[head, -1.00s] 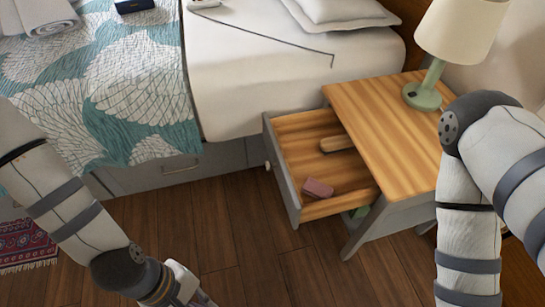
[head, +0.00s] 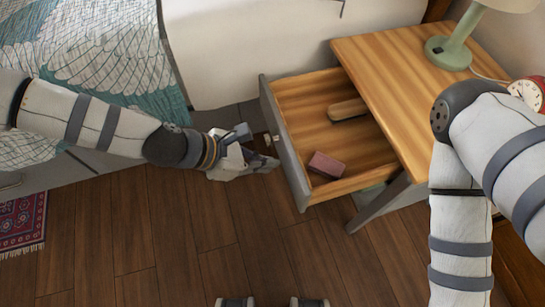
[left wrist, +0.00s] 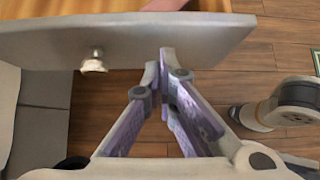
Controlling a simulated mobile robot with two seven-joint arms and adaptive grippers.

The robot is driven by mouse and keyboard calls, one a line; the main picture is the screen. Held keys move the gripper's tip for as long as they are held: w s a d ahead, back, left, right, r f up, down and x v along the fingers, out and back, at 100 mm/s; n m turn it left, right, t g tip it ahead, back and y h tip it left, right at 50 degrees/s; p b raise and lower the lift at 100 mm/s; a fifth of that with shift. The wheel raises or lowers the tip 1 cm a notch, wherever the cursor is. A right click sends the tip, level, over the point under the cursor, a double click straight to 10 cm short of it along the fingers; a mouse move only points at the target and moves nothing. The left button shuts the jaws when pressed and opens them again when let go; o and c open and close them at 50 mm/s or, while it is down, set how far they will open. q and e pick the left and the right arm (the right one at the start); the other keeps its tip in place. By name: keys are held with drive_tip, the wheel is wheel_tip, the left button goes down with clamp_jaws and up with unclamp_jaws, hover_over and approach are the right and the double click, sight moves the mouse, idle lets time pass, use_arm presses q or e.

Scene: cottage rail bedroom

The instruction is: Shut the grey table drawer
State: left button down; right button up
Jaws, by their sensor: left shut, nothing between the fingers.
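The grey table drawer (head: 290,160) is pulled out from the wood-topped bedside table (head: 395,85). Its inside is wooden, and its grey front panel faces left. In the left wrist view the front panel (left wrist: 190,35) spans the top, with a round metal knob (left wrist: 93,62) left of my fingers. My left gripper (head: 271,155) is shut and empty, just in front of the panel. In the left wrist view its fingertips (left wrist: 164,62) are together at the panel's lower edge; I cannot tell whether they touch. My right arm crosses the right side; its gripper is out of view.
A pinkish block (head: 327,164) and a wooden brush-like item (head: 347,109) lie in the drawer. A green lamp (head: 448,52) and a red clock (head: 530,92) stand on the right. The bed (head: 230,60) is behind. The wooden floor in front is clear.

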use_arm(q)
drive_tip(key=shift+w+d, duration=0.2)
drive_tip(key=shift+d, duration=0.3)
drive_tip(key=shift+w+d, duration=0.15)
drive_tip(key=shift+d, duration=0.3)
use_arm(e)
drive_tip(key=shift+r, duration=0.1)
